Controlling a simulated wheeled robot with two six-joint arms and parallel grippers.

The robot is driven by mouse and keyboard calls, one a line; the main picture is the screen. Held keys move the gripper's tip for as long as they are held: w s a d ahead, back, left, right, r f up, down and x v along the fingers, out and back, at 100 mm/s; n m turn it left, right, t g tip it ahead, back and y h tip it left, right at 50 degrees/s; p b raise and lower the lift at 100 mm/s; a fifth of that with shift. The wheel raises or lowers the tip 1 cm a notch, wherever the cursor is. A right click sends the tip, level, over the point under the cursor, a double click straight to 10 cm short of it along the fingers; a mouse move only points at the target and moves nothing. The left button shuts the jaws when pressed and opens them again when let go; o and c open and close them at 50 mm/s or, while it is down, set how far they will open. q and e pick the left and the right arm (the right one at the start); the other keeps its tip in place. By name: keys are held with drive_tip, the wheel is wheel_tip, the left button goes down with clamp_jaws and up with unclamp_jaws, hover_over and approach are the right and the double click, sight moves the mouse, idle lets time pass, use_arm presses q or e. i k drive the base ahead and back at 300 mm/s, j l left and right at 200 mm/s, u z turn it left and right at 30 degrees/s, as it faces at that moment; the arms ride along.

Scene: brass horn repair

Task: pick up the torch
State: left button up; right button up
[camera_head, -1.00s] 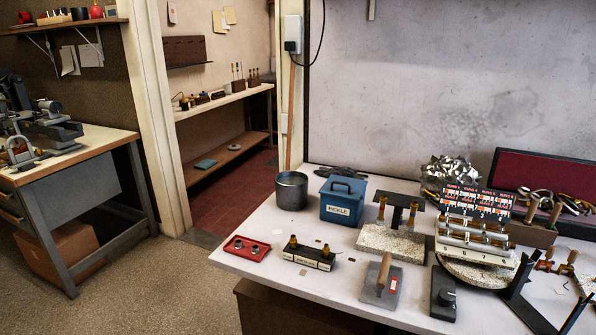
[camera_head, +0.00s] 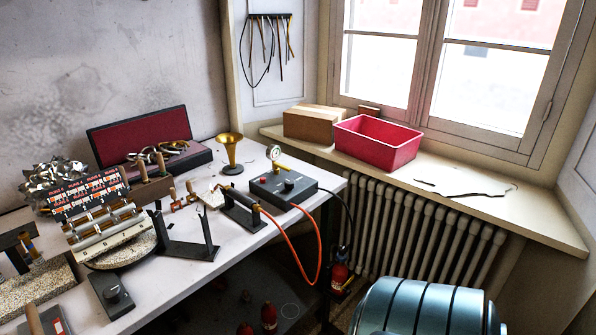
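What looks like the torch (camera_head: 254,207), a slim piece with a brass-coloured end and an orange hose (camera_head: 289,243), lies at a dark rest on the workbench (camera_head: 186,279), near its right edge. The hose hangs over the bench edge in a loop. The torch is small here, and its outline merges with the dark rest. Neither of my grippers is in view.
A black control box (camera_head: 282,189) with a gauge stands behind the torch. A dark angled stand (camera_head: 188,248) is to its left, and a brass bell piece (camera_head: 231,153) behind. A red bin (camera_head: 377,143) sits on the sill. A teal ribbed rounded object (camera_head: 420,308) fills the lower right.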

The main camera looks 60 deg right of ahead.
sight(245, 200)
drive_tip(key=z, duration=1.5)
